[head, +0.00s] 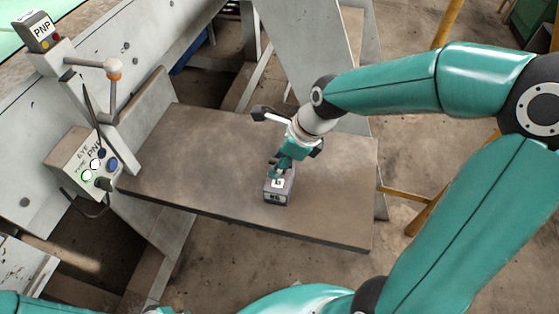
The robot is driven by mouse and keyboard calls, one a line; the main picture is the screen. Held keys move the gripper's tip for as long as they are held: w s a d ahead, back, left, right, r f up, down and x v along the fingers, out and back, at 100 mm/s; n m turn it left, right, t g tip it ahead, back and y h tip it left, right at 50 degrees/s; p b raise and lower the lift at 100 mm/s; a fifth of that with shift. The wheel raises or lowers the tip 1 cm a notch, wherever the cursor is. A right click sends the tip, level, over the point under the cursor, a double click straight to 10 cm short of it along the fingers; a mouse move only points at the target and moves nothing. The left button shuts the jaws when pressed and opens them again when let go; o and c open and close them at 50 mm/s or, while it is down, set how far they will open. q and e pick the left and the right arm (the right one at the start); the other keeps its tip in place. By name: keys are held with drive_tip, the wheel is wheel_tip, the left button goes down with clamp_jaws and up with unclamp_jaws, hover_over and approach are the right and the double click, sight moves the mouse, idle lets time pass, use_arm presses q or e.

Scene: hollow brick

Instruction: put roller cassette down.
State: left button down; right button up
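The roller cassette (278,190) is a small grey box with a white label on its face. It is upright at the front middle of the brown table (185,150), on its surface or very close above it. My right gripper (277,172) points down from above, with its fingertips at the top of the cassette. The fingers are small and overlap the cassette's top, so I cannot see whether they are closed on it or apart. My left gripper is out of view.
A control box (85,165) with buttons and a lever with an orange-and-white knob (113,68) stand at the table's left. Grey machine panels (300,50) rise behind. Yellow rails (447,22) stand at the right. The table's left and right parts are clear.

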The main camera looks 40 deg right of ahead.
drive_tip(key=shift+r, duration=0.1)
drive_tip(key=p+v, duration=0.2)
drive_tip(key=v, duration=1)
idle(0.4)
